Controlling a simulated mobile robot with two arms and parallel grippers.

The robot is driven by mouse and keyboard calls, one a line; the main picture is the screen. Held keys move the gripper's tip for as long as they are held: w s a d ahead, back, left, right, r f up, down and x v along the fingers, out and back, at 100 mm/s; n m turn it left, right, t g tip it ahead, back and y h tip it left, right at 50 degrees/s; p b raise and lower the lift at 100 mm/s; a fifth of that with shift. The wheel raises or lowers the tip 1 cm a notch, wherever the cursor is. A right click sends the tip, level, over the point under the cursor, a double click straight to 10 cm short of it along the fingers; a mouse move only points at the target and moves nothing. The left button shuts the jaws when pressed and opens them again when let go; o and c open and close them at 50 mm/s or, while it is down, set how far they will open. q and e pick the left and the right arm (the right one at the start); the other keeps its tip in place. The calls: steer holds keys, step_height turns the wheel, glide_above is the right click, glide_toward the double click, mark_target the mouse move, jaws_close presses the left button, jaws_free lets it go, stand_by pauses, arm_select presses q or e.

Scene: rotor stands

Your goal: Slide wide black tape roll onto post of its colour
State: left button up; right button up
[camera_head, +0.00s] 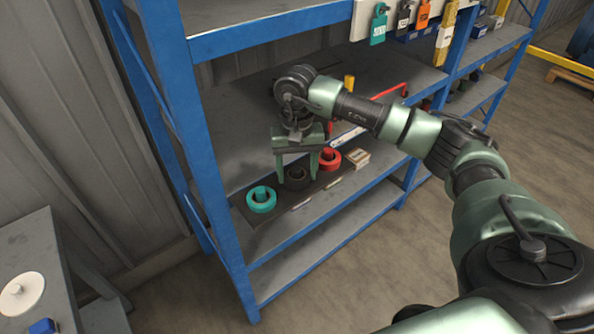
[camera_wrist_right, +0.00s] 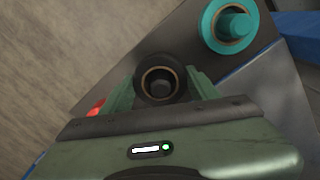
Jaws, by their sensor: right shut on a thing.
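The wide black tape roll (camera_head: 297,177) is between the fingers of my right gripper (camera_head: 297,170), low over the dark base board (camera_head: 252,218) on the shelf. The gripper is shut on it. In the right wrist view, the black roll (camera_wrist_right: 160,78) sits between the green fingers (camera_wrist_right: 158,88), its brown core facing the camera. A dark round shape shows inside the core; I cannot tell surely whether it is the black post, or whether the roll touches the board. My left gripper is not in view.
A teal roll (camera_head: 261,199) sits around a teal post to the left. A red roll (camera_head: 329,159) lies close on the right, with a small box (camera_head: 357,158) beyond it. The blue shelf upright (camera_head: 205,150) and upper shelf bound the space.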

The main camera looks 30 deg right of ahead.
steer(key=o, duration=1.4)
steer(key=shift+c, duration=0.2)
steer(key=o, duration=0.3)
steer(key=shift+r, duration=0.1)
steer(key=shift+r+p, duration=2.6)
steer(key=shift+r, duration=1.85)
steer(key=shift+s, duration=0.1)
